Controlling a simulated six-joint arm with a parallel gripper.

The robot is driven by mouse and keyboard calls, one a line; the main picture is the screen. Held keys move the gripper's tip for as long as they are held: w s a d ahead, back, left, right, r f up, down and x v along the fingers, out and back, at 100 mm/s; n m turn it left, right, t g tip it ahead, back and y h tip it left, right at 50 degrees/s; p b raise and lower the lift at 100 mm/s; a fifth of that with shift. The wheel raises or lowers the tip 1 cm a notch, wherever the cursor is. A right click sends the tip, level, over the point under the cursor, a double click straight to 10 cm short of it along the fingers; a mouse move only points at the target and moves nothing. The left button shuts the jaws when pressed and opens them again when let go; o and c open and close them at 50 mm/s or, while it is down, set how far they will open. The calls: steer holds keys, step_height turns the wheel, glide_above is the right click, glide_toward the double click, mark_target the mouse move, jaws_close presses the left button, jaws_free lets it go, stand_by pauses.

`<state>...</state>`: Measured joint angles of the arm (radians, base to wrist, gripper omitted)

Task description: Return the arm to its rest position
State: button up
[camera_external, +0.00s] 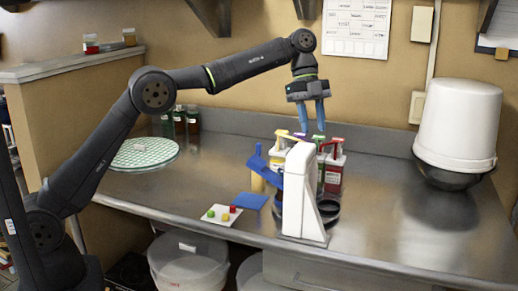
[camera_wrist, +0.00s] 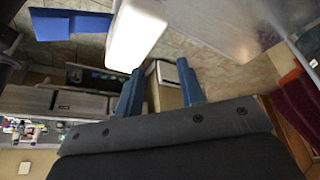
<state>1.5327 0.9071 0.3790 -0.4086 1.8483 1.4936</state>
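My gripper (camera_external: 312,122) hangs with its two blue fingers pointing down, above the small buckets and the white stand at the middle of the counter. The fingers are apart, with nothing held between them in the outside view. In the wrist view my gripper (camera_wrist: 160,68) also shows spread fingers. A tan, box-like shape (camera_wrist: 168,92) lies between them in that view, seemingly beyond the fingertips; I cannot tell what it is. My arm is stretched out over the counter from the left.
A white stand (camera_external: 299,195) with a blue lever is below my gripper, beside small colour-handled buckets (camera_external: 333,172). A white plate (camera_external: 221,219) holds coloured pieces. A blue square (camera_external: 250,201) lies nearby. A big white bucket (camera_external: 458,125) sits right; a round green mat (camera_external: 143,153) and bottles (camera_external: 193,118) are left.

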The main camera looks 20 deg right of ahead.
steer(key=w+d+f, duration=0.1)
steer(key=w, duration=0.1)
steer(key=w+d+f, duration=0.1)
steer(key=w+f, duration=0.1)
steer(key=w, duration=0.1)
steer(key=w+d+f, duration=0.2)
steer(key=shift+w+f, duration=0.15)
steer(key=shift+w, duration=0.15)
steer(key=shift+s+a+f, duration=0.1)
steer(key=shift+s+f, duration=0.05)
steer(key=shift+f, duration=1.45)
